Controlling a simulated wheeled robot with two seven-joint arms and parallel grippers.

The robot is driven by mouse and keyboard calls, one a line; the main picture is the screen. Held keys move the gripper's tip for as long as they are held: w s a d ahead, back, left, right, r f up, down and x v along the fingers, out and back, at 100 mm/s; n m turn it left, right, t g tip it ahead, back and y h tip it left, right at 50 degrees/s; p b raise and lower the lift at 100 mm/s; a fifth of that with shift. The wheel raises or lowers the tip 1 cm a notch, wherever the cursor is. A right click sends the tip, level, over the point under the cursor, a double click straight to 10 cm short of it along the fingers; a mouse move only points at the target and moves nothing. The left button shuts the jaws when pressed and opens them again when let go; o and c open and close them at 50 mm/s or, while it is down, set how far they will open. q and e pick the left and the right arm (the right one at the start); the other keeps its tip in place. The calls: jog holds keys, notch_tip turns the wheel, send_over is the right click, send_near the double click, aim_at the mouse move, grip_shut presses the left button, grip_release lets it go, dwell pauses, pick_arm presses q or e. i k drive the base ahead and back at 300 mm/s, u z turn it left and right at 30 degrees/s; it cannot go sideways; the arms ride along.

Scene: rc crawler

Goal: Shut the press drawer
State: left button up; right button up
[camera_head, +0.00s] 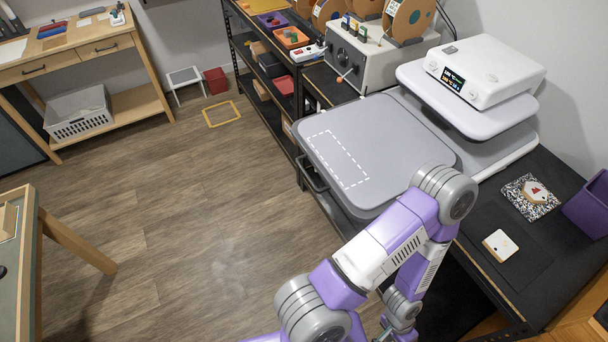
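The press (484,75) is a white and light-grey machine with a small lit display, standing on the black bench at the upper right. Its drawer (385,130) is a grey, rounded flat tray with a dashed white rectangle on top. The drawer is pulled out to the left, past the bench edge. Its dark handle (312,177) shows at the drawer's left edge. A purple and white arm of mine rises from the bottom and covers part of the drawer's lower right corner. Neither gripper's fingers can be seen.
The black bench holds a white card (501,245), a patterned tile (531,196) and a purple bin (589,207). A grey box with knobs (376,58) stands behind the drawer. The wooden floor left of the drawer is open. A wooden table edge (27,268) is at lower left.

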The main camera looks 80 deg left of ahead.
aim_at(367, 150)
jog(key=k, duration=0.2)
jog(key=z, duration=1.7)
jog(key=i, duration=0.65)
jog(key=u, duration=4.45)
jog(key=i, duration=0.5)
jog(key=u, duration=0.6)
jog(key=k, duration=0.55)
jog(key=z, duration=0.7)
jog(key=i, duration=0.3)
jog(key=u, duration=0.2)
